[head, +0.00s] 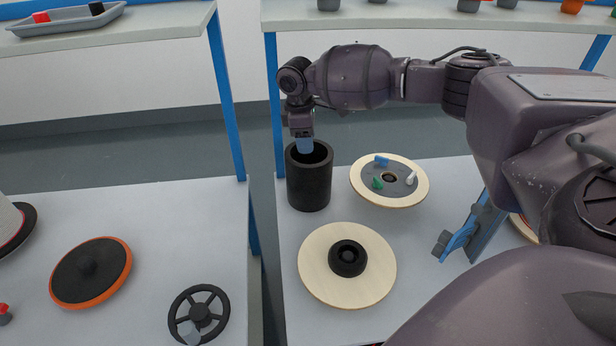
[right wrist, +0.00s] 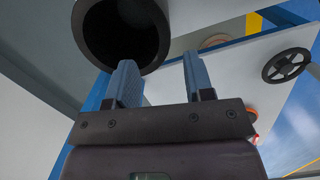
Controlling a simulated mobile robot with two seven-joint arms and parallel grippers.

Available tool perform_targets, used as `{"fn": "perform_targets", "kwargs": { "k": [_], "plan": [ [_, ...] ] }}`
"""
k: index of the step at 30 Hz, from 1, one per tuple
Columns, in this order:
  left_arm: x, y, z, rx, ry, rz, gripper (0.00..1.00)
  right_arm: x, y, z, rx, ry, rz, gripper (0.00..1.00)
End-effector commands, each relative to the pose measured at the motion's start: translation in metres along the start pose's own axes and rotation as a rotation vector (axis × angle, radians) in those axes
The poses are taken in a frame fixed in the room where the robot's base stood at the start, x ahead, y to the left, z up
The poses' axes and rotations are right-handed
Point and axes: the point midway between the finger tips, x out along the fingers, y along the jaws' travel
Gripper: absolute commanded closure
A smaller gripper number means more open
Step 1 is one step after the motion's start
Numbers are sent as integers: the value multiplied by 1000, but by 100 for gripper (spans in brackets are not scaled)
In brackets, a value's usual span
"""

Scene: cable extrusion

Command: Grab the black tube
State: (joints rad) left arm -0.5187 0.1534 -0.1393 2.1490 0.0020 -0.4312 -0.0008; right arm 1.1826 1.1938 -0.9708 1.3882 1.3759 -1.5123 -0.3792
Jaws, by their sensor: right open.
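The black tube (head: 308,185) stands upright on the right-hand table, near its back left corner, open end up. My right gripper (head: 305,148) points down at the tube's mouth. In the right wrist view the jaws (right wrist: 160,68) are apart with nothing held between them. One blue finger overlaps the rim of the tube (right wrist: 82,38), and the other finger is to the right, clear of the opening. I cannot tell whether the first finger touches the wall or reaches inside. My left gripper is not in view.
A pale disc with small coloured pegs (head: 420,188) lies right of the tube. Another pale disc with a black hub (head: 320,278) lies in front. A blue and grey object (head: 468,235) stands farther right. A gap separates the left table (head: 150,220), which holds a black handwheel (head: 200,311).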

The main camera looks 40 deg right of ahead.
Motion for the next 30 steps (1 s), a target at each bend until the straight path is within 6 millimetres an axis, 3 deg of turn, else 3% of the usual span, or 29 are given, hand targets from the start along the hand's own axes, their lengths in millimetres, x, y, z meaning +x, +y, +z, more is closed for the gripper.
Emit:
{"fn": "perform_targets", "kwargs": {
  "k": [1, 6, 14, 22, 30],
  "plan": [
    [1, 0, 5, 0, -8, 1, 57, 12, 0, 0, -1, -5, -5, 52],
    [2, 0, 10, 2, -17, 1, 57, 37, -1, -1, -1, -4, -4, 52],
    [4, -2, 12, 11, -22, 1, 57, 51, -2, -3, -2, -1, -2, 52],
    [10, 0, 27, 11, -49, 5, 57, 89, -4, -6, -1, -4, -4, 52],
    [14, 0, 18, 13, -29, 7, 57, 93, -4, -6, 1, 1, 1, 52]
  ]
}}
